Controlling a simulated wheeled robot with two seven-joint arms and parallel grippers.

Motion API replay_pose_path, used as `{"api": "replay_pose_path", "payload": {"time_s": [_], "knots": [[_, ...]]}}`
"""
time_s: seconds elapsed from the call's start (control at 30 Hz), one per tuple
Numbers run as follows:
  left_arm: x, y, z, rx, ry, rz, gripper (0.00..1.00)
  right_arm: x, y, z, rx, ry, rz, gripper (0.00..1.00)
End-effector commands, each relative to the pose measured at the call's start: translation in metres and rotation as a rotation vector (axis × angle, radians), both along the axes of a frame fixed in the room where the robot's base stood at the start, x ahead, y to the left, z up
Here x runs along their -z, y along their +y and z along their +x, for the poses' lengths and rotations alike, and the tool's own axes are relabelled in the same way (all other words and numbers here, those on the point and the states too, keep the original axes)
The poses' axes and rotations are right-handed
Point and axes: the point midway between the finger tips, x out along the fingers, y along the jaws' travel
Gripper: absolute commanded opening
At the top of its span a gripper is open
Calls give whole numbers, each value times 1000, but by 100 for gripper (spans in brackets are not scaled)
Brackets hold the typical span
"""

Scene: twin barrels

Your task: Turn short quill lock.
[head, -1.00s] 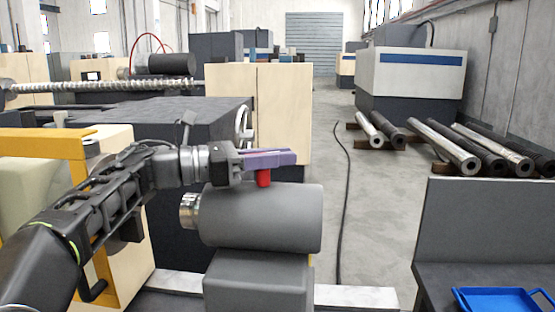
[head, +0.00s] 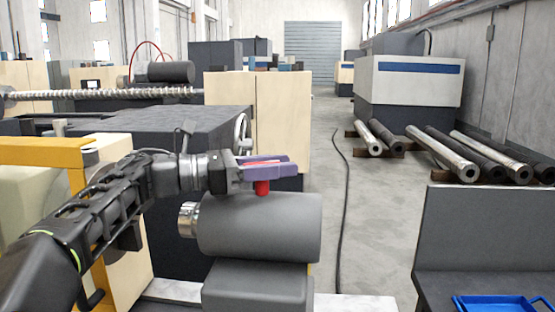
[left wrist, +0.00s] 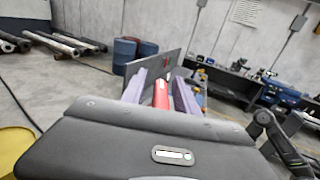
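The short quill lock is a red lever (head: 262,188) standing on top of a grey cylinder (head: 262,228) with a bright metal collar at its left end. My left gripper (head: 268,167) is over the cylinder's top, its purple fingers level and pointing right. A red strip shows between the fingers, and the red stub shows below them. In the left wrist view the red lever (left wrist: 161,95) lies between the two purple fingers (left wrist: 160,92), with narrow gaps seeming to show beside it. The fingers look open around it, not clamped. My right gripper is out of view.
A grey block (head: 258,287) carries the cylinder. A yellow-orange frame (head: 45,150) and cream machine stand at the left, close to my left arm. A blue tray (head: 503,304) lies on a dark bench (head: 478,240) at the lower right. Open floor with a black cable lies beyond.

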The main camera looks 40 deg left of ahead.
Motion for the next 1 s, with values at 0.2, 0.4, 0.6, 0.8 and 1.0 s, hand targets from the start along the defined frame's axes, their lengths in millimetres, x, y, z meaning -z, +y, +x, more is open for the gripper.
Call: {"api": "replay_pose_path", "payload": {"time_s": [0.2,0.4,0.6,0.8,1.0], "knots": [[-17,0,0,1,-2,2,36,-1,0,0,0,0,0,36],[-54,0,0,-1,-3,4,36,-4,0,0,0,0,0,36],[-88,0,1,-1,0,2,36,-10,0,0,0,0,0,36],[-100,0,0,1,1,1,36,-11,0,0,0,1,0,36],[-100,0,0,1,1,-1,36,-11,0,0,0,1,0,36]]}}
